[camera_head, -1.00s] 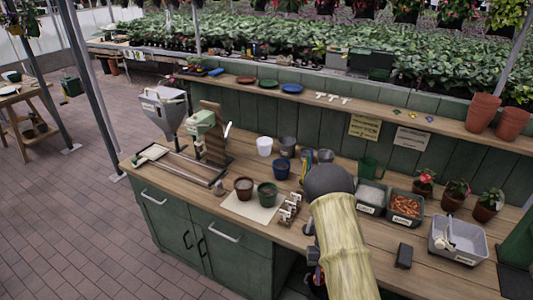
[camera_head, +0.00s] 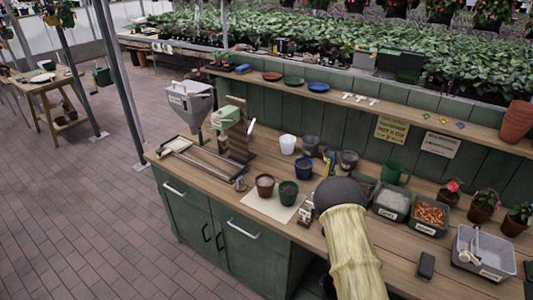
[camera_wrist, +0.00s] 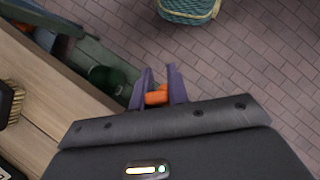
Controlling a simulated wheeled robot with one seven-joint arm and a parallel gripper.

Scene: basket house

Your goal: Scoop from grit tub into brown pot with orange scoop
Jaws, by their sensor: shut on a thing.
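My gripper (camera_wrist: 160,85) is shut on a small orange piece (camera_wrist: 157,97), probably the handle of the orange scoop, in the wrist view. The scoop's bowl does not show. Paving lies below it, beside the bench edge. In the head view my arm hides the gripper. The brown pot (camera_head: 265,187) stands upright on a pale mat on the bench, left of my arm. A tub of pale grey grains (camera_head: 391,204), likely the grit tub, stands right of my arm; its label is too small to read.
A green pot (camera_head: 288,193) stands beside the brown pot. A tub of orange-brown pieces (camera_head: 430,216) and a grey bin (camera_head: 482,250) stand farther right. A blue pot (camera_head: 303,169) stands behind. A teal basket (camera_wrist: 188,8) is on the floor in the wrist view.

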